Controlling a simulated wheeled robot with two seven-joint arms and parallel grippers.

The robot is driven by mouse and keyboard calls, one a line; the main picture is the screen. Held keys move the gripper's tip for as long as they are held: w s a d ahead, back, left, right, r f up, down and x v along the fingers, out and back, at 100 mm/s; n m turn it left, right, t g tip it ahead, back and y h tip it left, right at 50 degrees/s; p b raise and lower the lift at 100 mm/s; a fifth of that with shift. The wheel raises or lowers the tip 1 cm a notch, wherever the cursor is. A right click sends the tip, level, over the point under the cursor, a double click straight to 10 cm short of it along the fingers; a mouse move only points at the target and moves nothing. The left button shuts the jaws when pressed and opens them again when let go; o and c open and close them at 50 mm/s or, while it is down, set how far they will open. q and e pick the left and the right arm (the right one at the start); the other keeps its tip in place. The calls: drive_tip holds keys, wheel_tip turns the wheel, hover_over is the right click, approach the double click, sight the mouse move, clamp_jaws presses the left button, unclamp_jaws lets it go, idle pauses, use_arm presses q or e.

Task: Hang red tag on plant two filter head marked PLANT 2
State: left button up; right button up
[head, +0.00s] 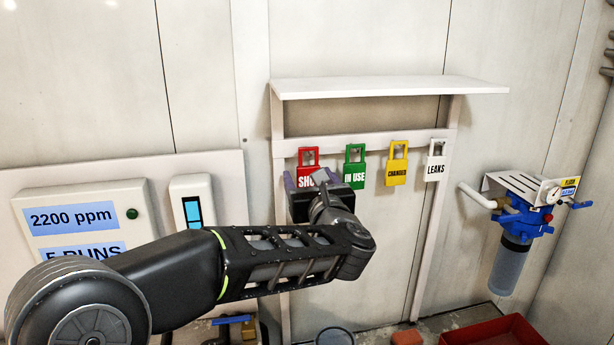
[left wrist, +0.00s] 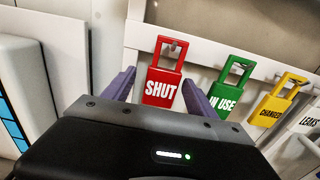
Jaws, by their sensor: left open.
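The red tag (head: 308,172) hangs on a peg on the rack rail. In the left wrist view the red tag (left wrist: 159,90) reads SHUT and hangs between my finger tips. My left gripper (head: 318,180) is open in front of it, with one purple finger (left wrist: 118,84) to its left and the other to its right, near the green tag. I cannot tell whether either finger touches the tag. A blue filter head (head: 524,216) with a grey bowl is on the wall at right. No PLANT 2 marking is readable. My right gripper is not in view.
Green IN USE (head: 354,168), yellow CHANGED (head: 396,165) and white LEAKS (head: 435,162) tags hang to the right of the red one. A white shelf (head: 390,87) juts out above them. A red tray (head: 497,332) lies low at right. A display panel (head: 80,218) is at left.

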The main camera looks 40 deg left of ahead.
sight(307, 176)
use_arm(q)
drive_tip(key=shift+v, duration=1.6)
